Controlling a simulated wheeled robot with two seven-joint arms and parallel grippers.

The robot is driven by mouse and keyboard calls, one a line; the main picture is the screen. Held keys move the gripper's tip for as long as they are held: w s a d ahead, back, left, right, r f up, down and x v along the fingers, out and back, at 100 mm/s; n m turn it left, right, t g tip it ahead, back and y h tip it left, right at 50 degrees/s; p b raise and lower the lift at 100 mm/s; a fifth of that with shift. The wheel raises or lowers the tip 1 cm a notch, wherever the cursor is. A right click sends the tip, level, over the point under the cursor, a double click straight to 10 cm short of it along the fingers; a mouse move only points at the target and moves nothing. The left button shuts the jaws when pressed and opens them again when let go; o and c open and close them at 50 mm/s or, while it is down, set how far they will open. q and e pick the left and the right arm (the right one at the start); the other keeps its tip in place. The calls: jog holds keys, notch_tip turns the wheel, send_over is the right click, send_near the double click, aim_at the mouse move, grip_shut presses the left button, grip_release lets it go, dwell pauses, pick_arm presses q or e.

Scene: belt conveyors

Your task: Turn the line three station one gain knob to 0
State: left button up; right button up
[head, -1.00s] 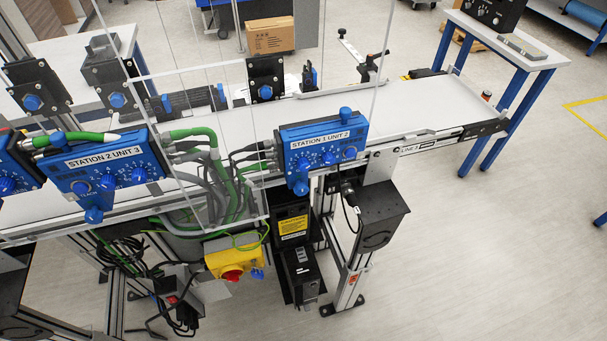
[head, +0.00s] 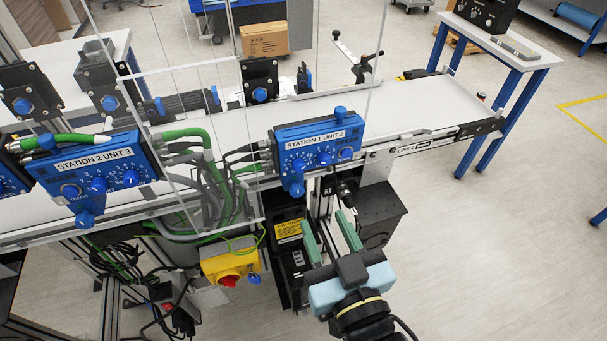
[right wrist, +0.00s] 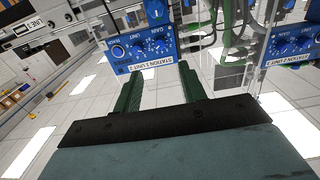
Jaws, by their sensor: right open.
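The blue box labelled STATION 1 UNIT 2 (head: 318,133) is mounted on the front of the conveyor, with a row of blue knobs under its label. The knob at the row's left end (head: 298,165) appears upside down in the right wrist view, at the right end of the row (right wrist: 158,46), near lettering that looks like GAIN. Its exact setting is too small to read. My right gripper (head: 327,226) is open and empty, below and in front of the box, its green fingers pointing up toward it without touching. My left gripper is out of view.
A clear panel (head: 190,120) stands left of the box. STATION 2 UNIT 3 (head: 95,165) is beyond it, with green and grey cables between. A yellow switch box with a red knob (head: 229,268) hangs below. The floor at the right is open.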

aim_at(301, 170)
jog(key=b+x, duration=0.2)
jog(key=x, duration=0.9)
jog(key=shift+w+f, duration=0.1)
jog(key=shift+w, duration=0.15)
grip_shut()
